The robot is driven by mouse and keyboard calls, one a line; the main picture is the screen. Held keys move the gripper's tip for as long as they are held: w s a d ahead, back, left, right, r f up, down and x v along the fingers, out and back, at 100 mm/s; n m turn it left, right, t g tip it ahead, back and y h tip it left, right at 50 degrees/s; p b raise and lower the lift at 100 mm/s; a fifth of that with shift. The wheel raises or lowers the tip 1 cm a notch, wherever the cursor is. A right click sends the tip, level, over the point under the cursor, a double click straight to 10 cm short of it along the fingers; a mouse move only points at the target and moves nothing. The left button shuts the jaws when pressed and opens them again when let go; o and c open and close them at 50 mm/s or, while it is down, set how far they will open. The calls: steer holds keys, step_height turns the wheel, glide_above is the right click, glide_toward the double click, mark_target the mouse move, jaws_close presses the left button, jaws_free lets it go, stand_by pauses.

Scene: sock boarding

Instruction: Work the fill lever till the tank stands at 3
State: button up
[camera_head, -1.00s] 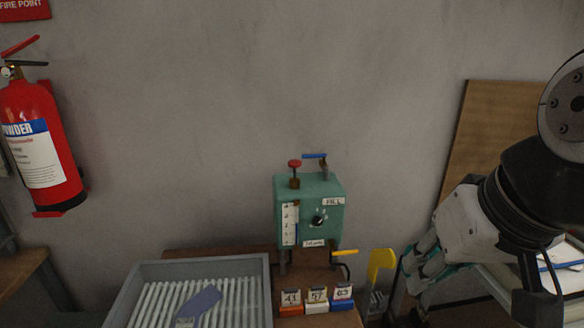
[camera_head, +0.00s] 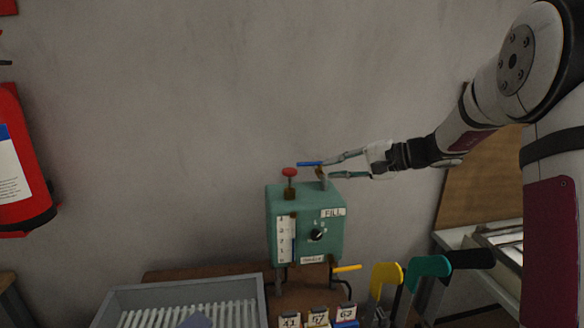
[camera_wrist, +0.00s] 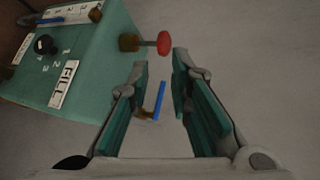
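The green tank box (camera_head: 305,222) stands on a brown bench against the wall, with a FILL label (camera_head: 333,212) and a dark knob (camera_head: 318,234) on its front. The blue fill lever (camera_head: 310,164) sits on top at the right. My gripper (camera_head: 335,167) is at the lever from the right, fingers apart. In the wrist view the blue lever (camera_wrist: 159,98) shows between the open fingers (camera_wrist: 160,90), with no visible grip on it. The white level gauge (camera_head: 286,238) is on the box's left front; its level is too small to read.
A red-capped valve (camera_head: 289,172) stands left of the lever and also shows in the wrist view (camera_wrist: 163,43). A yellow handle (camera_head: 347,268) juts out low on the right. A grey ribbed tray (camera_head: 110,300) and numbered blocks (camera_head: 318,318) lie in front.

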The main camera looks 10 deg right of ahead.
mark_target(309, 165)
steer(key=w+d+f+m+t, duration=0.2)
steer(key=w+d+f+t, duration=0.15)
steer(key=w+d, duration=0.35)
steer(key=x, duration=1.5)
steer(key=shift+s+a+p, duration=0.15)
steer(key=shift+a+p, duration=0.15)
steer(key=shift+c, duration=0.3)
jaws_close()
steer(key=shift+g+y, duration=0.25)
steer(key=shift+y, duration=0.05)
